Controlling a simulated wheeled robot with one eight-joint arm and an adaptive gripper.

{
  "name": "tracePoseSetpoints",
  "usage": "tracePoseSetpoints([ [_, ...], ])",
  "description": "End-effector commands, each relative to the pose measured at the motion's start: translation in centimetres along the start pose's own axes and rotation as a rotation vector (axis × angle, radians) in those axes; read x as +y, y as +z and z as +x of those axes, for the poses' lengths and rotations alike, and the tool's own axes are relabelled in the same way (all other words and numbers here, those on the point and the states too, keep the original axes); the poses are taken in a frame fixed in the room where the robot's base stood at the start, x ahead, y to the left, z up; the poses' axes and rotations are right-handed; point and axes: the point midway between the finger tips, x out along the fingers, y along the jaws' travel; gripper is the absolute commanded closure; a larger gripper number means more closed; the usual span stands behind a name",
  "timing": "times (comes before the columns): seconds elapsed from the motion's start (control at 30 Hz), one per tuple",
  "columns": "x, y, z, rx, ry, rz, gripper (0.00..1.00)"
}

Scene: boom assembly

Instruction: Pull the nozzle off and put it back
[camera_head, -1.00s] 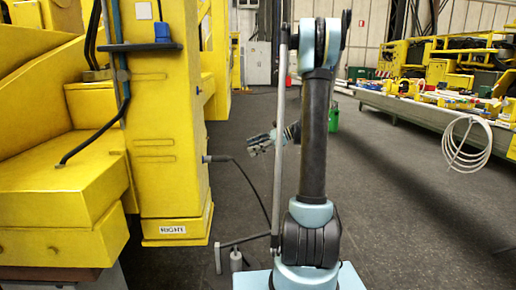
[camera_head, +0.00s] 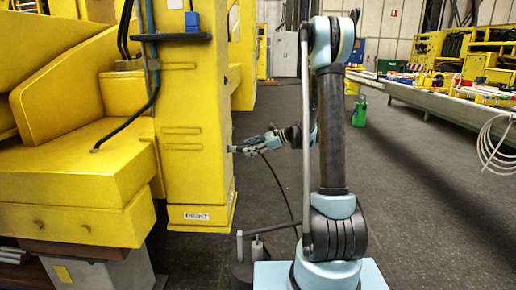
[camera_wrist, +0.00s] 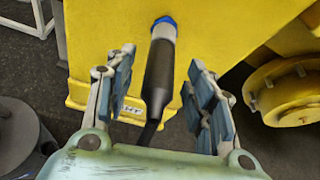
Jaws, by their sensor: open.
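The nozzle (camera_wrist: 160,70) is a dark, tapered handle with a grey collar and a blue ring at its far end. In the wrist view, the blue ring meets the yellow machine face (camera_wrist: 95,40). My gripper (camera_wrist: 163,62) is open, with one finger on each side of the nozzle; I see gaps on both sides. In the head view, my gripper (camera_head: 243,148) is at the right side of the yellow column (camera_head: 190,120). There it largely hides the nozzle. A black cable (camera_head: 278,185) hangs below it.
A dark round base with an upright post (camera_head: 256,250) stands on the floor below the cable. A long bench with parts (camera_head: 440,98) and a white hose coil (camera_head: 495,145) are at the right. Dark floor (camera_head: 420,220) between is clear.

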Motion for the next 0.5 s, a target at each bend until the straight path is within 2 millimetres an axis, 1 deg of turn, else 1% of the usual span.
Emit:
tracePoseSetpoints([
  [0.17,0.01,0.02,0.8,0.0,0.0,0.0,0.51],
  [0.43,-0.01,0.01,0.85,0.0,0.0,0.0,0.51],
  [0.47,0.0,0.01,0.85,0.0,0.0,0.0,0.57],
  [0.5,-0.01,0.01,0.85,0.0,0.0,0.0,0.66],
])
